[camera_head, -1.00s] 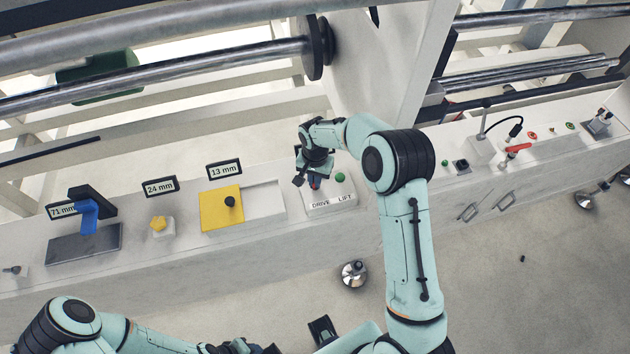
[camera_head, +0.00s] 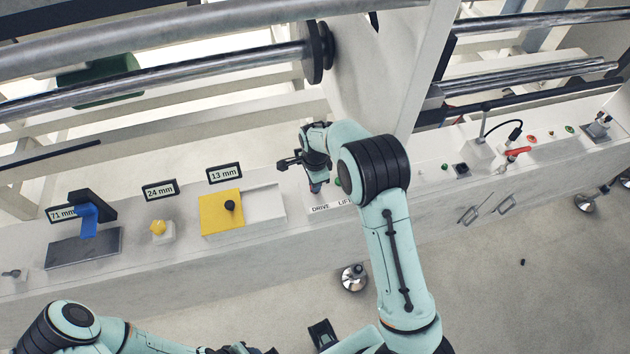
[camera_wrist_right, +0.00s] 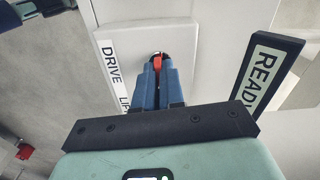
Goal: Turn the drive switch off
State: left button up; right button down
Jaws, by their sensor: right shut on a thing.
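The drive switch (camera_wrist_right: 157,63) shows in the right wrist view as a small red lever in a dark round mount, on a white panel above the "DRIVE" and "LIFT" label (camera_wrist_right: 113,68). My right gripper (camera_wrist_right: 158,78) has its blue fingers closed around the lever. In the head view my right gripper (camera_head: 316,187) is over the panel just above "DRIVE" on its label (camera_head: 331,207), and its fingers hide the lever. The green lift button (camera_head: 338,182) is partly hidden by my right arm. My left gripper (camera_head: 240,349) is at the bottom edge, its fingers unclear.
A dark "READY" sign (camera_wrist_right: 265,75) stands close to my right gripper in the wrist view. Left along the bench are a yellow plate (camera_head: 221,211), a yellow knob (camera_head: 158,228) and a blue handle (camera_head: 87,220). A red lever (camera_head: 517,152) is farther right. A roller (camera_head: 180,78) runs behind.

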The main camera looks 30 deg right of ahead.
pick_arm(q)
jog(key=shift+w+r, duration=0.15)
jog(key=shift+r, duration=0.1)
pick_arm(e)
jog(key=shift+m, duration=0.6)
jog(key=c, duration=1.2)
grip_release()
jog(key=shift+c, duration=0.2)
jog(key=shift+r, duration=0.1)
pick_arm(q)
jog(key=shift+w+r+p, duration=0.4)
jog(key=shift+r+p, duration=0.3)
jog(key=shift+p, duration=0.05)
pick_arm(e)
notch_tip(320, 180, up, 13)
jog(key=shift+r, duration=0.15)
pick_arm(q)
jog(key=shift+s, duration=0.1)
